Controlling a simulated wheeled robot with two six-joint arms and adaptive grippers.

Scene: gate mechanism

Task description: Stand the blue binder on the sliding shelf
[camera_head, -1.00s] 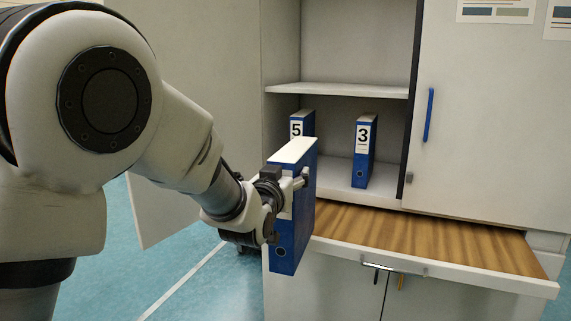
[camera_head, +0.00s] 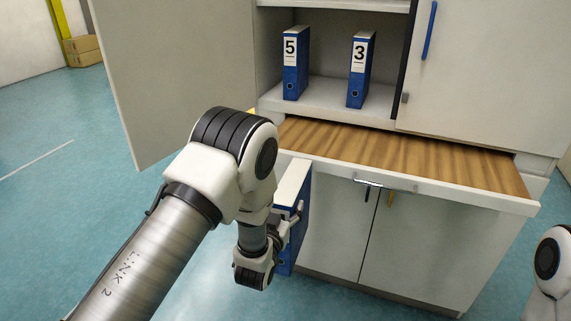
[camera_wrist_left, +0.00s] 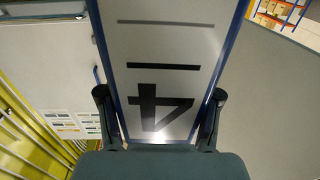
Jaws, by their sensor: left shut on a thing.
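The blue binder (camera_head: 287,255) is in my left gripper (camera_head: 293,220), upright, with its white top facing up. In the head view it overlaps the front left end of the sliding shelf (camera_head: 400,157), a pulled-out wood-grain board with a white front edge. It hangs in front of the lower cabinet doors. In the left wrist view the binder's spine label (camera_wrist_left: 165,60) shows a 4, and the fingers of my left gripper (camera_wrist_left: 160,105) close on both sides of the spine. My wrist hides part of the binder. My right gripper is out of view.
Binders 5 (camera_head: 295,65) and 3 (camera_head: 359,72) stand in the compartment above the sliding shelf. An open cabinet door (camera_head: 175,75) is at the left. A metal handle (camera_head: 385,184) sits on the shelf's front edge. The shelf's wooden top looks clear.

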